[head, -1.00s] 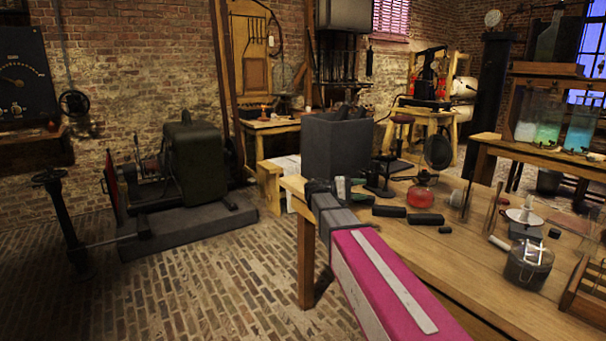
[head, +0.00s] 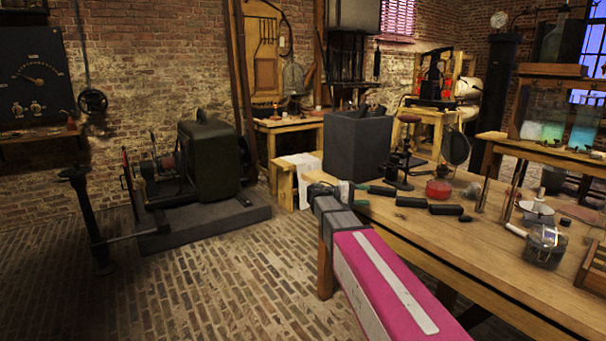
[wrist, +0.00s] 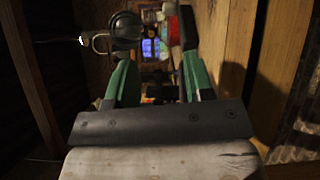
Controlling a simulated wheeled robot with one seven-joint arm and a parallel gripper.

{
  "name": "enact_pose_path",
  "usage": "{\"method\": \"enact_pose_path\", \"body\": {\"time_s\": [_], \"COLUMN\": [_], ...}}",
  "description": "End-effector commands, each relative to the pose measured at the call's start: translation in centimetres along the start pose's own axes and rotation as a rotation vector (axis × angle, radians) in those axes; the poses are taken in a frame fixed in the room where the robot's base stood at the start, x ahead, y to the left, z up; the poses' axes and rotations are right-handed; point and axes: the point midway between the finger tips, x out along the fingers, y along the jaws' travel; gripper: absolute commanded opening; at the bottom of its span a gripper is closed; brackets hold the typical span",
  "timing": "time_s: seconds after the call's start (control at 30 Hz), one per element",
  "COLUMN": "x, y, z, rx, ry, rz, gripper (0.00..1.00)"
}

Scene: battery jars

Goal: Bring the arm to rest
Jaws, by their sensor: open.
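My arm, with its magenta and grey links, reaches forward from the bottom of the head view along the left edge of the wooden workbench (head: 500,270). My gripper (head: 350,188) is at the arm's far end, near the bench's front left corner. In the wrist view my gripper (wrist: 155,75) shows two green-and-black fingers standing apart with nothing held between them. Part of the gripper is hidden behind the arm in the head view.
A dark grey box (head: 357,145) stands on the bench just beyond my gripper. Black rods (head: 412,202), a red vessel (head: 438,189) and a glass jar (head: 545,246) lie to the right. A green-black machine (head: 208,160) stands left. The brick floor between is clear.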

Motion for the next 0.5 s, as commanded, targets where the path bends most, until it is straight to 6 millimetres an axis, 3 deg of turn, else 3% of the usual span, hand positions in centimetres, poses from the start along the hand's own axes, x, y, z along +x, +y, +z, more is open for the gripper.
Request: {"method": "enact_pose_path", "body": {"time_s": [0.27, 0.5], "x": [1.6, 3.0], "y": [-4.5, -10.3], "z": [1.2, 2.9], "rx": [-0.039, -0.072], "ry": [0.043, 0.090], "rz": [-0.149, -0.350], "gripper": [0.48, 0.48]}}
